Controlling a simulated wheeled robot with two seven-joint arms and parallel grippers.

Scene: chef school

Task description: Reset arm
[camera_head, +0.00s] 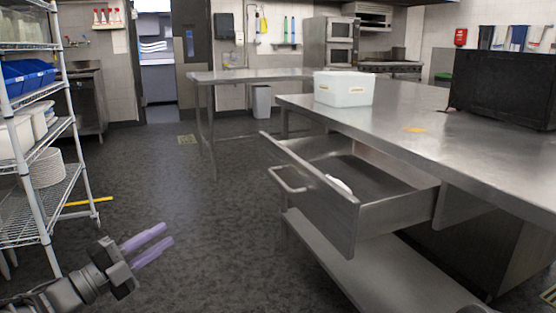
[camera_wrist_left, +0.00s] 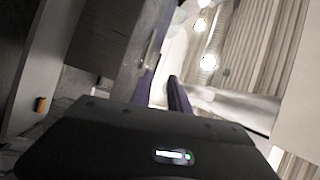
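My left gripper (camera_head: 168,233) is low at the left of the head view, over the dark floor, with its two purple fingers apart and pointing right. In the left wrist view its fingers (camera_wrist_left: 160,76) stand apart with nothing visible between them. The gripper touches nothing; it is between the wire shelf and the open drawer. My right gripper is not in view.
A steel table (camera_head: 440,130) on the right has a drawer (camera_head: 310,195) pulled open, with a small white thing inside. A white bin (camera_head: 343,90) and a black box (camera_head: 505,88) stand on top. A wire shelf (camera_head: 35,200) stands left. The floor between is clear.

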